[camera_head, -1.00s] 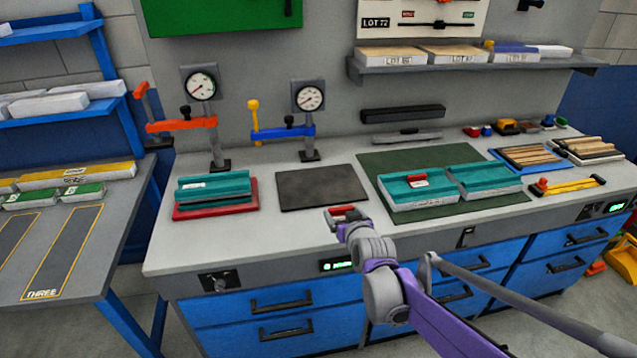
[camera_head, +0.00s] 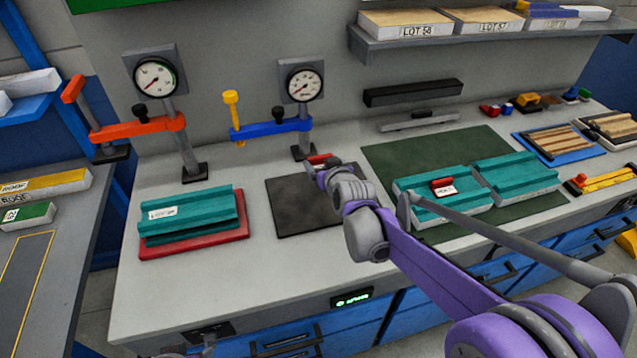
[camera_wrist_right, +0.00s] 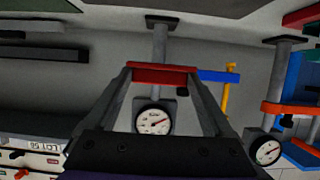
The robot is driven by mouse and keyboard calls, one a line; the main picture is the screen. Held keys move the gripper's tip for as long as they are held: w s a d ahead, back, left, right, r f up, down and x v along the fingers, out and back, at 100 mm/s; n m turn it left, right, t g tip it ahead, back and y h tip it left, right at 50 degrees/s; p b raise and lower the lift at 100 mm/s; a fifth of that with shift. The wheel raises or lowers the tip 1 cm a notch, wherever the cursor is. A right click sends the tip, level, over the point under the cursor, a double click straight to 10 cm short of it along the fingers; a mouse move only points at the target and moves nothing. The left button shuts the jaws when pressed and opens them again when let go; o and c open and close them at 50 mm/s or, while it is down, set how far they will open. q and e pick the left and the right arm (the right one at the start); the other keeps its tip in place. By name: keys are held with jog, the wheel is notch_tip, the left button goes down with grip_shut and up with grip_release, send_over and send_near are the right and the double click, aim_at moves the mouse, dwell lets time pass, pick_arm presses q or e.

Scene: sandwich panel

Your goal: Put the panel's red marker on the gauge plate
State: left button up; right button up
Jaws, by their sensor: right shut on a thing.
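My right gripper (camera_head: 322,166) is shut on a red marker (camera_head: 319,159), a small red bar. In the right wrist view, the red marker (camera_wrist_right: 160,74) lies across between the two fingertips. In the head view they appear over the back right part of the dark square plate (camera_head: 290,210), in front of the blue gauge stand (camera_head: 270,129). The height above the plate is hard to tell. A second red marker (camera_head: 443,182) with a white tag sits on a teal panel (camera_head: 420,202) on the green mat. My left gripper is not in view.
An orange gauge stand (camera_head: 135,129) stands left, behind a teal panel (camera_head: 190,208) on a red tray (camera_head: 195,246). The round gauge (camera_head: 304,85) rises behind the dark plate. A shelf (camera_head: 400,52) juts out at back right.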

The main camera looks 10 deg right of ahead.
send_over(323, 196)
notch_tip(323, 196, down, 4)
jog(key=shift+s+f, duration=0.1)
jog(key=shift+f, duration=0.15)
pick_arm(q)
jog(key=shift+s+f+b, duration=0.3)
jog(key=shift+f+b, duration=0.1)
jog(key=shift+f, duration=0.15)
pick_arm(e)
jog(key=shift+f, duration=2.1)
jog(key=shift+f+b, duration=0.55)
jog(key=shift+f, duration=0.1)
jog(key=o, duration=1.1)
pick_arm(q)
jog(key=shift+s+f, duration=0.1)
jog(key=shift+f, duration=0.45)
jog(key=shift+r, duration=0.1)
pick_arm(e)
jog(key=shift+r, duration=0.15)
